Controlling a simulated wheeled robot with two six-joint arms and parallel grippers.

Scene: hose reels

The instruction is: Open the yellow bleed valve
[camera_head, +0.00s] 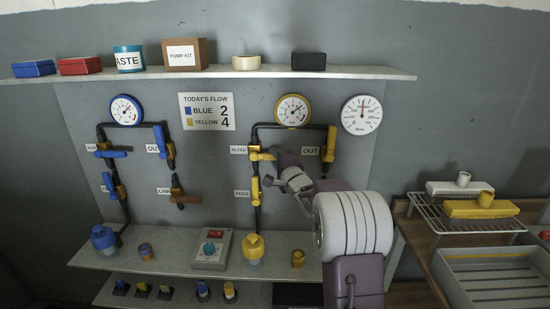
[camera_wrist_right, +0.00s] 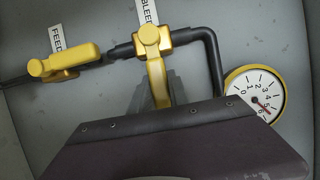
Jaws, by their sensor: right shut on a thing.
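The yellow bleed valve (camera_head: 262,155) sits on the dark vertical pipe of the yellow circuit, beside the BLEED label. Its yellow lever points right, crosswise to the pipe. In the right wrist view the valve body (camera_wrist_right: 152,38) is at the top centre, with its lever (camera_wrist_right: 156,82) running down into my gripper. My right gripper (camera_head: 277,160) is at the lever's outer part in the head view and is shut on it. In the wrist view its grey fingers (camera_wrist_right: 155,97) are partly hidden behind the lever and my wrist housing. My left gripper is not in view.
The yellow feed valve (camera_head: 255,189) is just below, its lever along the pipe. The yellow gauge (camera_head: 292,110) is above, the OUT valve (camera_head: 329,145) to the right. A shelf (camera_head: 220,72) with boxes runs above; a bench (camera_head: 180,248) with a control box lies below.

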